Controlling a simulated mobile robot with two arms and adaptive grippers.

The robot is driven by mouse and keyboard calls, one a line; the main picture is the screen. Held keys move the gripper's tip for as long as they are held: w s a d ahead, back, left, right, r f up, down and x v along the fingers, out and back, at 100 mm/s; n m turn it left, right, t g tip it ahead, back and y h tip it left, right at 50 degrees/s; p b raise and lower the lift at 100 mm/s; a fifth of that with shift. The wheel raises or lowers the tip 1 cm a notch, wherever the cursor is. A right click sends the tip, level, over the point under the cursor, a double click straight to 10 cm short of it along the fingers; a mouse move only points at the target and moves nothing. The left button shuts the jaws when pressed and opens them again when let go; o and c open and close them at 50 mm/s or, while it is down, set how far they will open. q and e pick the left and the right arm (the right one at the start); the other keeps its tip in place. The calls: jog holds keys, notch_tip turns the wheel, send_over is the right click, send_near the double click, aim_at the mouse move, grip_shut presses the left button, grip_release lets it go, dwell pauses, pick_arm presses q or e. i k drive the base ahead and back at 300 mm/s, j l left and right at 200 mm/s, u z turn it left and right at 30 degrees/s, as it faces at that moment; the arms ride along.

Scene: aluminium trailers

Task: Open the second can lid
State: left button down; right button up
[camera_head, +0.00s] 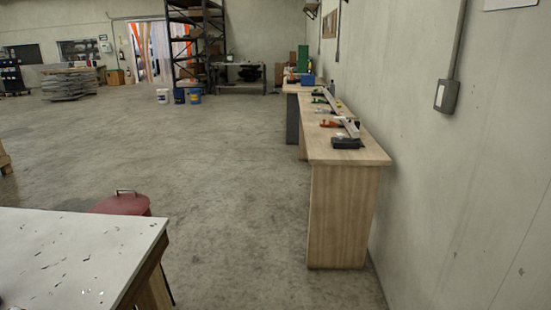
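A dark red round lid-like top (122,204) with a thin metal handle on it shows just past the table at the lower left. Its lower part is hidden behind the table, so I cannot tell whether it is a can. It looks flat and closed. Far off stand a white bucket (163,97), a dark blue bucket (179,97) and a blue bucket (195,96). Whether they have lids is too small to tell. Neither of my grippers is in view.
A white-topped table (70,250) fills the lower left. A long wooden workbench (345,200) with tools stands along the right wall. A dark shelf rack (195,45) and stacked sheets (69,84) are at the back. The concrete floor (230,160) between is clear.

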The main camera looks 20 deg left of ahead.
aim_at(135, 204)
jog(key=i+j+u, duration=0.1)
jog(key=i+u, duration=0.25)
jog(key=i, duration=0.25)
jog(key=i+u, duration=0.3)
jog(key=i, duration=0.35)
jog(key=i+l+u, duration=0.35)
jog(key=i, duration=0.25)
jog(key=j, duration=0.1)
